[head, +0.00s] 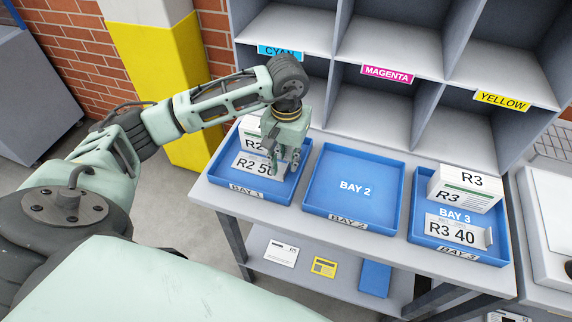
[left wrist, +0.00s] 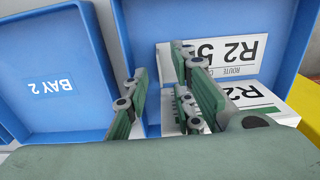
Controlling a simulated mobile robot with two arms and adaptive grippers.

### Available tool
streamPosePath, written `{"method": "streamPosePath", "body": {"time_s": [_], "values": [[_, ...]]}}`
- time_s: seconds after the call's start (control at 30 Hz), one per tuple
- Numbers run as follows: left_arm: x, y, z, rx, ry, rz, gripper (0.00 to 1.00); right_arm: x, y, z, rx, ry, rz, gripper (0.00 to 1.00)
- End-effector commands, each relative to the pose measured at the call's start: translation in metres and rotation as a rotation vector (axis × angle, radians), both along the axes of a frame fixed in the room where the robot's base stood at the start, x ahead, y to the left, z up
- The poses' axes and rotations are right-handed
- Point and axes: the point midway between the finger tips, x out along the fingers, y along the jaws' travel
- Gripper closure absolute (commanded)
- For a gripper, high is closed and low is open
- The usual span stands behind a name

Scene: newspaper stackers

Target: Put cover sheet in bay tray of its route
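A white cover sheet marked R2 50 (head: 258,166) lies in the blue BAY 1 tray (head: 222,166), in front of a white R2 stack (head: 249,133) partly hidden by my left gripper. My left gripper (head: 287,167) points down over the right part of this tray. In the left wrist view its fingers (left wrist: 165,66) are apart with nothing between them, and the sheet (left wrist: 235,58) lies beyond them. The blue BAY 2 tray (head: 352,171) is empty. The BAY 3 tray (head: 420,231) holds an R3 stack (head: 465,188) and an R3 40 sheet (head: 455,231). My right gripper is out of view.
Grey pigeonholes labelled CYAN, MAGENTA (head: 387,73) and YELLOW (head: 502,100) stand behind the trays. A lower shelf (head: 318,281) holds a white card, a yellow card and a blue item. A yellow and white pillar (head: 165,80) stands at the left.

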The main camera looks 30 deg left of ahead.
Motion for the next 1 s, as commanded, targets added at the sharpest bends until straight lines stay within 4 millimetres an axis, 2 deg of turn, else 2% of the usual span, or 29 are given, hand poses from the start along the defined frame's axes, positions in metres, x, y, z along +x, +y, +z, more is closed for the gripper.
{"method": "streamPosePath", "body": {"time_s": [0.03, 0.3, 0.5, 1.0], "values": [[0.002, 0.000, 0.009, 0.001, -0.007, -0.003, 0.77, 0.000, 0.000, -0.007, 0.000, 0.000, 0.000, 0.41], [0.002, 0.000, 0.067, -0.001, -0.006, -0.001, 0.77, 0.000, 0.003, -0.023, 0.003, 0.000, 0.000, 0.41], [0.001, -0.001, 0.093, 0.000, -0.003, -0.001, 0.77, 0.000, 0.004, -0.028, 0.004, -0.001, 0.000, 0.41], [0.000, -0.001, 0.099, 0.000, 0.001, -0.001, 0.77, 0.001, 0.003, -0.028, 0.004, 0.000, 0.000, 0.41]]}}
